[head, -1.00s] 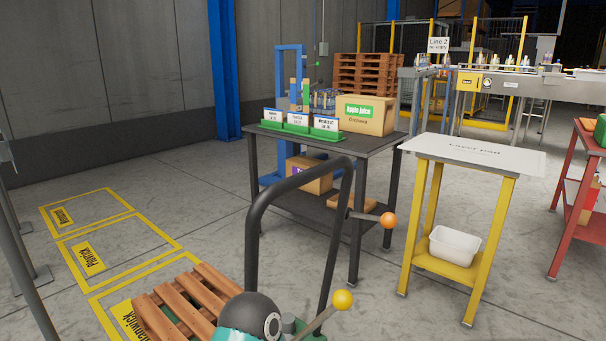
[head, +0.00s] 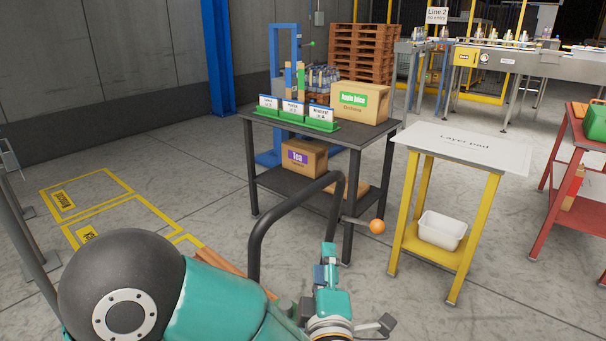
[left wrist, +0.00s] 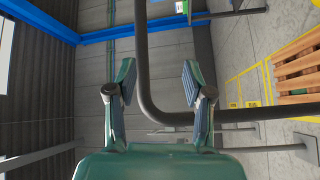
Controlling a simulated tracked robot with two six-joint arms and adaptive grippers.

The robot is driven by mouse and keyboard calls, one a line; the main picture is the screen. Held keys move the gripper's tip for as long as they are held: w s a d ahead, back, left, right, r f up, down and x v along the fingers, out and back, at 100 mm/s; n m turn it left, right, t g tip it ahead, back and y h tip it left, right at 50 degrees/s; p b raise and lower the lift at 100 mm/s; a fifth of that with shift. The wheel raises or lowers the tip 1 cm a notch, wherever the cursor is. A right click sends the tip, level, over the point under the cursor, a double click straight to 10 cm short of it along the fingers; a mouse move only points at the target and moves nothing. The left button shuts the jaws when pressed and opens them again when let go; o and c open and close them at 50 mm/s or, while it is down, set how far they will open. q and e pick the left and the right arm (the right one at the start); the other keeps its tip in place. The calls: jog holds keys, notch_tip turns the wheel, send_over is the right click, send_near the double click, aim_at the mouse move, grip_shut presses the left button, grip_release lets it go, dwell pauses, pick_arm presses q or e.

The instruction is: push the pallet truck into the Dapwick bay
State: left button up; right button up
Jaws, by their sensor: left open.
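The pallet truck's black looped handle (head: 258,240) stands before the dark table in the head view. A wooden pallet (head: 225,264) shows beside it, mostly hidden by my left arm; its slats also show in the left wrist view (left wrist: 298,68). My left gripper (head: 326,262) is by the right side of the handle. In the left wrist view its jaws (left wrist: 156,78) are open, with the handle bar (left wrist: 142,55) showing between them; I cannot tell how deep it lies. The nearest floor bay is mostly hidden behind my arm, and no Dapwick label is readable. My right gripper is out of view.
A dark table (head: 355,136) with label stands and cartons is just behind the handle. An orange knob (head: 377,227) sticks out near its leg. A yellow-legged stand (head: 462,150) is to the right. Yellow-outlined floor bays (head: 112,187) lie left, with clear floor around them.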

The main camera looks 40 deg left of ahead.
aim_at(305, 194)
pick_arm(q)
jog(key=shift+n+y, duration=0.8)
jog(key=shift+n, duration=0.1)
jog(key=r+p+x, duration=0.1)
jog(key=x, duration=0.4)
jog(key=s+r+p+x, duration=0.1)
jog(key=x, duration=0.5)
jog(key=a+r+x, duration=0.1)
jog(key=x, duration=0.4)
jog(key=shift+a+p, duration=0.3)
jog(key=shift+p, duration=0.1)
jog(key=shift+c, duration=0.2)
grip_shut()
jog(key=shift+a, duration=0.1)
jog(key=shift+f, duration=0.1)
